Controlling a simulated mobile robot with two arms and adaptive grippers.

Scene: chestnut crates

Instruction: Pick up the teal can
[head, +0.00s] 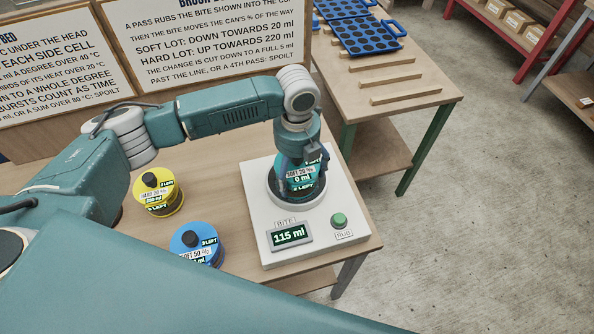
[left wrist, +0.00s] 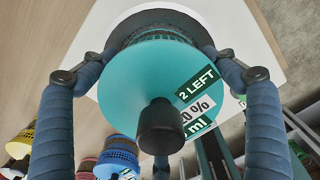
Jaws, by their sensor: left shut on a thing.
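The teal can (head: 300,189) is at the dark round seat (head: 276,190) of the white machine on the wooden table. Its label shows "0 ml", perhaps with digits hidden. In the left wrist view, the teal can (left wrist: 140,80) fills the middle, with a black knob on its lid and a "2 LEFT" label. My left gripper (head: 301,168) reaches down from above, its blue fingers shut on the can from both sides. I cannot tell whether the can rests in the seat or hangs just clear of it. My right gripper is not in view.
The machine (head: 262,232) has a display (head: 290,236) reading "115 ml" and a green RUB button (head: 339,220). A yellow can (head: 158,196) and a blue can (head: 198,247) stand left of it. Signboards (head: 215,45) stand behind. Another table (head: 400,85) holds blue trays (head: 395,27).

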